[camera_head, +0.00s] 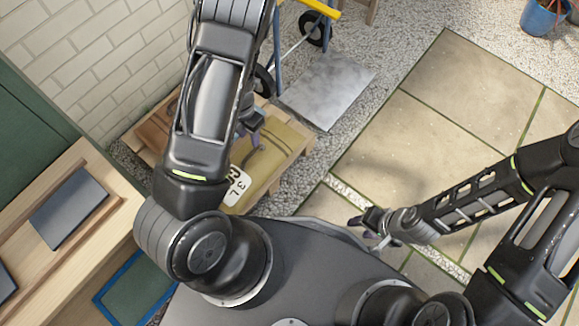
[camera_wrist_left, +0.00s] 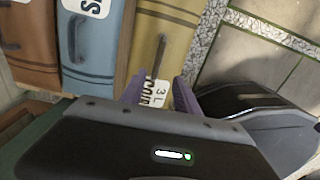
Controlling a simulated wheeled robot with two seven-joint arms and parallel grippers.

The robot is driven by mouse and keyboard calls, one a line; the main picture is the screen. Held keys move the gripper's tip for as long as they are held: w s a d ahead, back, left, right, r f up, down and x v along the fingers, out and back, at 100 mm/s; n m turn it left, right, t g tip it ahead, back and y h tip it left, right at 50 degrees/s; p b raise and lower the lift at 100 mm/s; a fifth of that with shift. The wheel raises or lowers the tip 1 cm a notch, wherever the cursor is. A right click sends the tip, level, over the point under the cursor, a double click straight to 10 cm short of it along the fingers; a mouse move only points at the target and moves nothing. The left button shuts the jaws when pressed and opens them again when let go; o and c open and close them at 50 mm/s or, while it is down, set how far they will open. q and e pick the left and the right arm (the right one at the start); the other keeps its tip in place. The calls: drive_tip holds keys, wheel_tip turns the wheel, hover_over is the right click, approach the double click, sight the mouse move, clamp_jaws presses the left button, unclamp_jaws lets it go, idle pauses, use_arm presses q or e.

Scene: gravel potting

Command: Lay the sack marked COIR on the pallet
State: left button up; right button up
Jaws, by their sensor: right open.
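The yellow COIR sack (camera_head: 280,145) lies flat on the wooden pallet (camera_head: 262,188), partly behind my left arm in the head view. In the left wrist view the same yellow sack (camera_wrist_left: 165,30) shows a dark handle strip and a white label reading COIR 3 L, partly covered by my gripper. My left gripper (camera_wrist_left: 160,80) has its purple fingers apart, over the sack near the label and the handle's lower end. It seems to hold nothing; contact with the sack cannot be told. My right gripper (camera_head: 368,226) is open and empty over the paving, away from the pallet.
A blue sack (camera_wrist_left: 88,50) and a brown sack (camera_wrist_left: 30,45) lie beside the yellow one. A yellow-handled cart with a grey plate (camera_head: 328,88) stands behind the pallet. A wooden bench (camera_head: 90,240) is at left. Paving at right is clear.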

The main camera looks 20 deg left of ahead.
use_arm(q)
drive_tip(key=s+d+f+n+t+h, duration=0.1)
drive_tip(key=s+d+n+h, duration=0.15)
drive_tip(key=d+n, duration=0.65)
drive_tip(key=s+d+f+n+h, duration=0.25)
drive_tip(key=d+n, duration=0.45)
drive_tip(key=n, duration=0.4)
drive_tip(key=s+d+r+n, duration=0.1)
drive_tip(key=s+d+n, duration=0.3)
drive_tip(key=n, duration=0.6)
drive_tip(key=s+d+r+n+y, duration=0.1)
drive_tip(key=s+d+n, duration=0.2)
drive_tip(key=n, duration=0.8)
drive_tip(key=shift+s+d, duration=0.4)
drive_tip(key=shift+s, duration=0.4)
